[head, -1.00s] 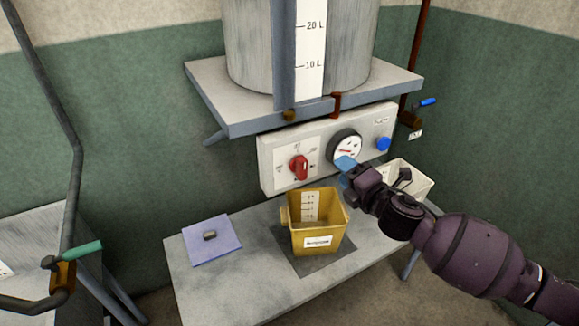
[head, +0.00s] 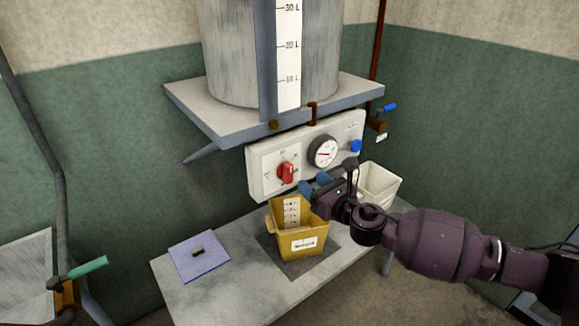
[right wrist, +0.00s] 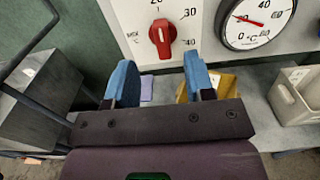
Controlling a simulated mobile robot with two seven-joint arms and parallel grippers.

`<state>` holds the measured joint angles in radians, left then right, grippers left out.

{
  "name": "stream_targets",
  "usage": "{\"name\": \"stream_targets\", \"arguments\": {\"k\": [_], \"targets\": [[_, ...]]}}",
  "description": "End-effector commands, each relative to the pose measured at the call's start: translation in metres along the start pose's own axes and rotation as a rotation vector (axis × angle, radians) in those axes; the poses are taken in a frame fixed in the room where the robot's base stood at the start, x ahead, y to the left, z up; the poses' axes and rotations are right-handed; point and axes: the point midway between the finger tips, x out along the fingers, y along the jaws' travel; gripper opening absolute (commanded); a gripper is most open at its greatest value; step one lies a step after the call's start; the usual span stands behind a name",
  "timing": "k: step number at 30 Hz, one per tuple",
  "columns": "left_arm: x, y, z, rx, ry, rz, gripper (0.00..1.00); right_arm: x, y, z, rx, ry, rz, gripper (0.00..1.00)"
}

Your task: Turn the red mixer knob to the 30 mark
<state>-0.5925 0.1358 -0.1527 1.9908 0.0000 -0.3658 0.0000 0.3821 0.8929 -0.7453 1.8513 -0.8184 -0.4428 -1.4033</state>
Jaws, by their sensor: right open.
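The red mixer knob (head: 286,172) sits on the left part of the white control panel (head: 258,183). In the right wrist view the knob (right wrist: 162,37) shows close, its grip roughly upright, with 20 above it and the 30 and 40 marks to its right. I cannot tell exactly which mark its pointer meets. My right gripper (head: 313,184) is open and empty, in front of the panel and right of and below the knob in the head view. In the right wrist view its two blue fingertips (right wrist: 160,78) stand apart, below the knob and not touching it. My left gripper is out of view.
A round temperature gauge (head: 323,151) and a blue button (head: 356,146) are right of the knob. A yellow bucket (head: 287,243) stands on the bench below my right gripper, with a pale bin (head: 379,184) to the right. A shelf (head: 222,124) with a tank juts out above.

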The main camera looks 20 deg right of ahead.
Motion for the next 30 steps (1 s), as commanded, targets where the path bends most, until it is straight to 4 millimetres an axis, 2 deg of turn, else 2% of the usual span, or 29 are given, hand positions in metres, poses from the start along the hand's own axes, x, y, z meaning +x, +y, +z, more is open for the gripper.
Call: {"name": "stream_targets", "arguments": {"k": [9, 15, 21, 30], "targets": [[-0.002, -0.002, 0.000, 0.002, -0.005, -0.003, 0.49, 0.054, 0.001, 0.001, 0.003, -0.001, 0.000, 0.49], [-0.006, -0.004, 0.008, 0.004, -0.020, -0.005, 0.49, 0.082, 0.001, 0.001, 0.003, 0.000, 0.000, 0.49], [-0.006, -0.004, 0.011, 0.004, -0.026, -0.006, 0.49, 0.094, 0.001, 0.001, 0.004, 0.000, 0.001, 0.49], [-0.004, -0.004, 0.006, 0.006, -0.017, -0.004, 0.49, 0.096, 0.000, 0.000, 0.004, 0.001, 0.001, 0.49]]}}
